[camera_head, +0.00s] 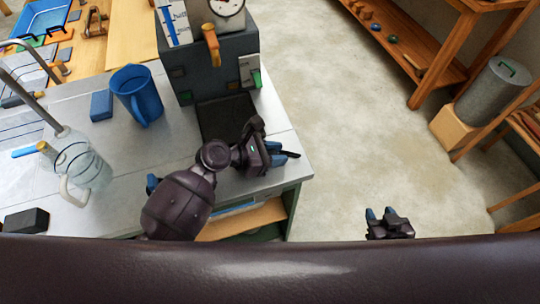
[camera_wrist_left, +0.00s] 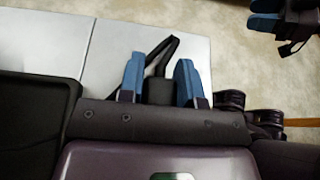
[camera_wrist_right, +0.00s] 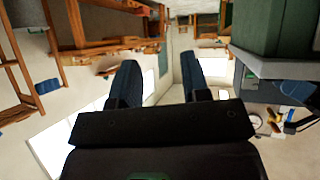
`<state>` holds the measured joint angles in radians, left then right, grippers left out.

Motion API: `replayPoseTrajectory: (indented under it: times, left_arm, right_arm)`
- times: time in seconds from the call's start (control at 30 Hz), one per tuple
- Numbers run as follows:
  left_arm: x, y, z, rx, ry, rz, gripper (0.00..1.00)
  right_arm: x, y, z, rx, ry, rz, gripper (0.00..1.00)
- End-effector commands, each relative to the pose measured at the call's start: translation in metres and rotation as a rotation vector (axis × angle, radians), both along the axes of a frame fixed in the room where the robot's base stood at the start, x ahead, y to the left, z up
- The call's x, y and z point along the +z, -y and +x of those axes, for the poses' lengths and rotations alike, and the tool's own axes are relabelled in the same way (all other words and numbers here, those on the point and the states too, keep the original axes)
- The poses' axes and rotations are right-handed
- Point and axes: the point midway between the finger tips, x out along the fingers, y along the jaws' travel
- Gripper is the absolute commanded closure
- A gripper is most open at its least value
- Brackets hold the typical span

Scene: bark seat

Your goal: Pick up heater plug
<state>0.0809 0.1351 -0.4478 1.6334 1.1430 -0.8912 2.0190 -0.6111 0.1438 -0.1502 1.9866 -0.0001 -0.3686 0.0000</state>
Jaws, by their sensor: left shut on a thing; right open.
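The heater plug, a small black block (camera_wrist_left: 160,91) with a bent black cable (camera_wrist_left: 166,47), sits between the blue fingers of my left gripper (camera_wrist_left: 158,82) in the left wrist view. In the head view my left gripper (camera_head: 276,153) is at the right edge of the grey worktop (camera_head: 120,205), and a dark bit of the plug (camera_head: 291,154) shows past its fingers. The gripper is shut on the plug. My right gripper (camera_head: 379,213) is open and empty, out over the floor to the right. Its spread fingers also show in the right wrist view (camera_wrist_right: 160,82).
A dark grey box with a dial (camera_head: 215,65) stands behind my left gripper, with a black plate (camera_head: 228,117) before it. A blue mug (camera_head: 137,92), blue block (camera_head: 101,105) and glass jug (camera_head: 82,165) stand left.

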Motion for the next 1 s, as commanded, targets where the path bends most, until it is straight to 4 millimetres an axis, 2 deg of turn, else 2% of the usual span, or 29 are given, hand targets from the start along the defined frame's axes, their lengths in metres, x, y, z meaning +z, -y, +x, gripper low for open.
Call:
replayPoseTrajectory:
  times: [0.23, 0.37, 0.47, 0.7, 1.0]
  left_arm:
    - [0.005, 0.000, 0.000, 0.000, 0.002, 0.000, 0.89]
    - [0.022, 0.000, 0.000, -0.001, 0.003, -0.001, 0.89]
    - [0.042, 0.000, 0.001, -0.001, 0.006, -0.001, 0.89]
    - [0.105, 0.000, 0.001, -0.002, 0.007, -0.002, 0.89]
    - [0.170, 0.000, 0.000, -0.001, 0.006, -0.001, 0.89]
  right_arm:
    - [0.004, -0.001, 0.003, 0.002, 0.007, 0.000, 0.57]
    - [0.011, -0.001, 0.007, 0.004, 0.016, 0.000, 0.57]
    - [0.018, -0.002, 0.010, 0.005, 0.024, 0.000, 0.57]
    - [0.032, -0.002, 0.011, 0.005, 0.029, 0.001, 0.57]
    - [0.026, 0.000, -0.004, -0.005, -0.010, 0.002, 0.57]
